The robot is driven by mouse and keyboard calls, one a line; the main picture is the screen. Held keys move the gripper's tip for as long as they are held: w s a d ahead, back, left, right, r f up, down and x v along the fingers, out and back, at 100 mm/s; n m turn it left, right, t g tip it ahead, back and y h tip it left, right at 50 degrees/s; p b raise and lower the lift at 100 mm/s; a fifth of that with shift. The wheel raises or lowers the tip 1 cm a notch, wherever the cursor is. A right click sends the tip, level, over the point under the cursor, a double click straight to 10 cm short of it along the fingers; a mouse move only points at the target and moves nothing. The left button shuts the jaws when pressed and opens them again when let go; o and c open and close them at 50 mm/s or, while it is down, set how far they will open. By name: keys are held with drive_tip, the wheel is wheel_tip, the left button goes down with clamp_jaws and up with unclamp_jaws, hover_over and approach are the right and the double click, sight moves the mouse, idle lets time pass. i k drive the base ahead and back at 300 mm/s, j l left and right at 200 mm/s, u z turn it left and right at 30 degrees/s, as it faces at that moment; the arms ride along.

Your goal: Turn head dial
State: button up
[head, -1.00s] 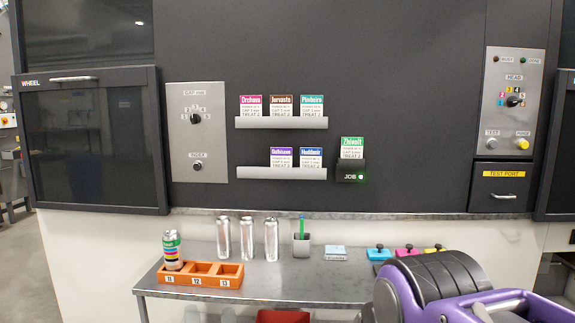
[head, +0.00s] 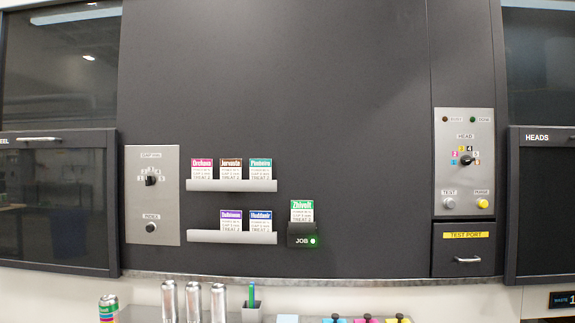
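The head dial (head: 466,160) is a black knob on the grey HEAD panel (head: 464,190), at the right of the head view. Coloured number marks ring its upper side; which one it points at is too small to tell. Two small lamps sit above it, with the TEST button (head: 449,203) and yellow PURGE button (head: 482,203) below. My gripper is not in view.
The TEST PORT drawer (head: 467,260) is below the panel. The HEADS door (head: 545,200) is to its right. Cans (head: 193,302) and ink pads stand along the bottom.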

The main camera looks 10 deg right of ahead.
sight(465, 160)
drive_tip(key=l+u, duration=0.1)
drive_tip(key=l, duration=0.45)
drive_tip(key=k+l+u, duration=0.1)
drive_tip(key=l, duration=0.45)
drive_tip(key=k+l+u, duration=0.1)
drive_tip(key=l, duration=0.45)
drive_tip(key=l+u, duration=0.1)
drive_tip(key=l, duration=0.45)
drive_tip(key=k+l, duration=0.15)
drive_tip(key=l, duration=0.45)
drive_tip(key=l+u, duration=0.15)
drive_tip(key=l, duration=0.4)
